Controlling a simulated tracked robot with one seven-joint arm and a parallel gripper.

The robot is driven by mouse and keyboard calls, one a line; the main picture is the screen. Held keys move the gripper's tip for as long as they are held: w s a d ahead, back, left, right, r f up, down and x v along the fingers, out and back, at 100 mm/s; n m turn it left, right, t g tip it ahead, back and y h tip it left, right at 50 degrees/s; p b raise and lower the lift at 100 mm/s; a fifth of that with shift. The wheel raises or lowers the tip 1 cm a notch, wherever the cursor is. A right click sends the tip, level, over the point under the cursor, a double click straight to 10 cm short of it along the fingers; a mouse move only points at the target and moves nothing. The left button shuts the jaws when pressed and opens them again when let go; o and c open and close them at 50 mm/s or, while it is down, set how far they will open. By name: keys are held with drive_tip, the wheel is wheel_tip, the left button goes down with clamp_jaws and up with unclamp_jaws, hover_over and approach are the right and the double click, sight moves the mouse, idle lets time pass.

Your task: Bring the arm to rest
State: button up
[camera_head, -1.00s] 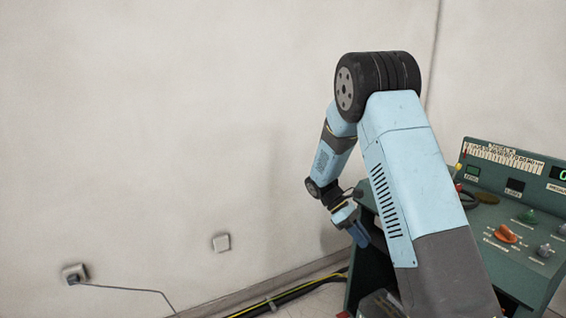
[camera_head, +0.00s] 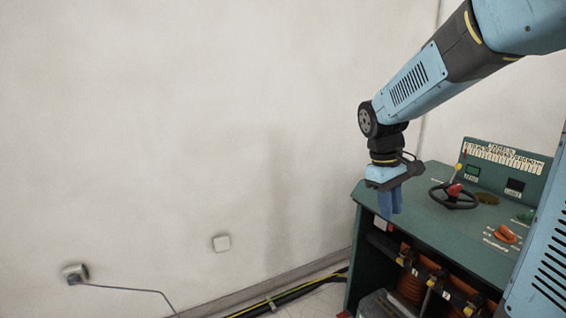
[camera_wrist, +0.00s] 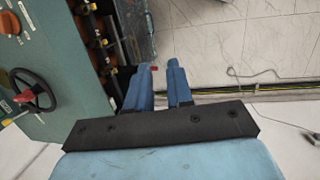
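My arm reaches in from the right in the head view, with its forearm slanting down to the left. My gripper (camera_head: 390,212) hangs with its blue fingers pointing down, by the left front corner of the green control console (camera_head: 428,208). In the wrist view, the two blue fingers (camera_wrist: 159,66) stand a little apart with a narrow gap between them. Nothing is held in that gap. The part of my arm nearest the body is partly cut off at the right edge.
The console carries a black handwheel (camera_head: 453,196) and an orange knob (camera_head: 506,235), with orange cable coils (camera_head: 411,286) below. The wrist view shows the handwheel at left and tiled floor (camera_wrist: 215,45) beyond the fingers. A bare wall (camera_head: 160,130) with sockets fills the left.

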drive_tip(key=s+r+m+t+y, duration=0.1)
drive_tip(key=s+r+m+t, duration=0.1)
drive_tip(key=s, duration=0.6)
drive_tip(key=s+a+r+m+t+y, duration=0.1)
drive_tip(key=s+r+m+t, duration=0.2)
drive_tip(key=s, duration=0.4)
drive_tip(key=shift+s+r+m+t, duration=0.3)
drive_tip(key=shift+s+r+t, duration=0.05)
drive_tip(key=shift+r+t, duration=0.35)
drive_tip(key=shift+a, duration=0.1)
